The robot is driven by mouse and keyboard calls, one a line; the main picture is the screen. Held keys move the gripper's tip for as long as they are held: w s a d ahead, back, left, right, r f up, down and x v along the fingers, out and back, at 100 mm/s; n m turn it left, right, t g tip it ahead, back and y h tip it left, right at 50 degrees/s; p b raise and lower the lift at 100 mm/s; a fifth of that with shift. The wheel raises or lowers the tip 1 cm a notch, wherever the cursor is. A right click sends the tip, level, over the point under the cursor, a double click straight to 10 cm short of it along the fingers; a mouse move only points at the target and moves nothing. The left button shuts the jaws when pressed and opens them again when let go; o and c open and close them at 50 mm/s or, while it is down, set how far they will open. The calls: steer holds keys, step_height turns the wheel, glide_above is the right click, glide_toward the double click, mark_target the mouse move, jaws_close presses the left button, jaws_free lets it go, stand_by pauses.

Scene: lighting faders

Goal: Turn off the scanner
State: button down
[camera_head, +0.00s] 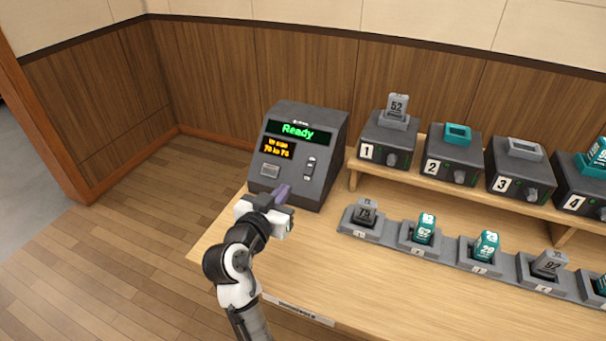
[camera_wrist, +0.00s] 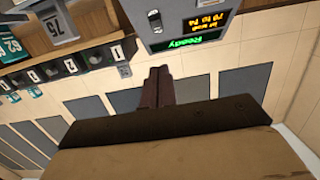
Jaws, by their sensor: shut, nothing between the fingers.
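The scanner (camera_head: 330,150) is a dark grey box with a sloped front at the back left of the table. Its upper display shows green "Ready", and a smaller display below shows orange text. My gripper (camera_head: 283,191) is shut and empty, just in front of the scanner's lower front. The wrist view is upside down and shows the gripper fingers (camera_wrist: 159,75) together, below the scanner and its switch (camera_wrist: 155,20). Contact cannot be told.
Numbered grey units (camera_head: 388,140) stand on a raised wooden shelf to the right. Several docks with grey and teal blocks (camera_head: 424,228) line the table (camera_head: 360,285) before it. A wood-panelled wall is behind.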

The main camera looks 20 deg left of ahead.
steer(key=p, duration=0.3)
glide_toward(307, 173)
steer(key=w+r, duration=0.4)
steer(key=w, duration=0.1)
steer(key=f, duration=0.1)
steer(key=w+f, duration=0.1)
steer(key=f, duration=0.1)
steer(key=shift+w+d+p, duration=0.15)
steer(key=shift+w+p, duration=0.15)
steer(key=shift+p, duration=0.1)
steer(key=shift+w+f, duration=0.25)
steer(key=shift+f, duration=0.1)
steer(key=f+b, duration=0.1)
steer(key=b, duration=0.2)
steer(key=shift+w+f+t, duration=0.1)
steer(key=shift+t, duration=0.2)
steer(key=shift+r, duration=0.4)
steer(key=shift+r+p, duration=0.1)
steer(key=shift+p, duration=0.2)
